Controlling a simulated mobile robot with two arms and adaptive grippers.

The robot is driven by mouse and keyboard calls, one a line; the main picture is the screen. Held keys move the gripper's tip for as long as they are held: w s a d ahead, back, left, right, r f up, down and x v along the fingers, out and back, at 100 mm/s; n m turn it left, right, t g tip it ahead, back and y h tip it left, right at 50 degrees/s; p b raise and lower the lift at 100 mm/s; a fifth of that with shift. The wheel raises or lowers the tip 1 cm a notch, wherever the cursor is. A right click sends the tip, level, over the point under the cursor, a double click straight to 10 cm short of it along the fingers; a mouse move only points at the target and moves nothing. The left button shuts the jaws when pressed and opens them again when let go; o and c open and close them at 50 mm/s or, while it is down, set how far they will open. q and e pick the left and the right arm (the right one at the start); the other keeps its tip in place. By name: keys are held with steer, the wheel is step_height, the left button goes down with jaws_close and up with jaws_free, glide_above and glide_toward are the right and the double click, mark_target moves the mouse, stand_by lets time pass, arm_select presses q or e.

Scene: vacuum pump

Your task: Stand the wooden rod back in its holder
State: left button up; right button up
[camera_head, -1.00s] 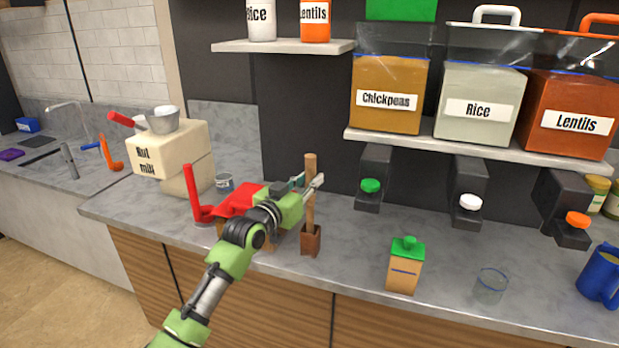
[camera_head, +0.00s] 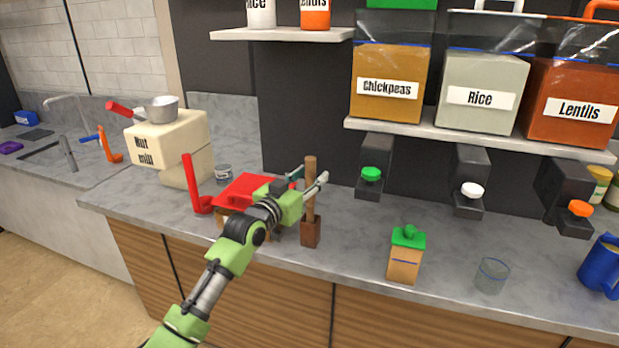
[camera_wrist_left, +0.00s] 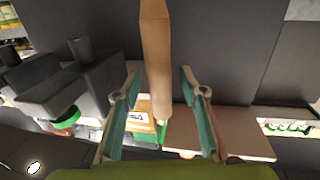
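The wooden rod (camera_head: 310,185) stands upright, its lower end inside the dark brown holder (camera_head: 310,232) on the counter. The rod's foot within the holder is hidden. My left gripper (camera_head: 309,177) is at the upper part of the rod, with one finger on either side. In the left wrist view, the rod (camera_wrist_left: 156,60) passes between the fingers of the left gripper (camera_wrist_left: 160,95). The fingers are spread, with gaps on both sides of the rod. My right gripper is out of view.
A red-topped object (camera_head: 240,188) lies partly behind my left wrist. A green-capped carton (camera_head: 405,258) and a clear glass (camera_head: 491,276) stand to the right. Black dispensers (camera_head: 375,155) hang under the shelf (camera_head: 435,136) behind. The counter between rod and carton is clear.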

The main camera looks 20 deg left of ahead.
arm_select(q)
steer(key=shift+s, duration=0.1)
steer(key=v, duration=1.1)
steer(key=shift+s, duration=0.4)
steer(key=shift+a, duration=0.1)
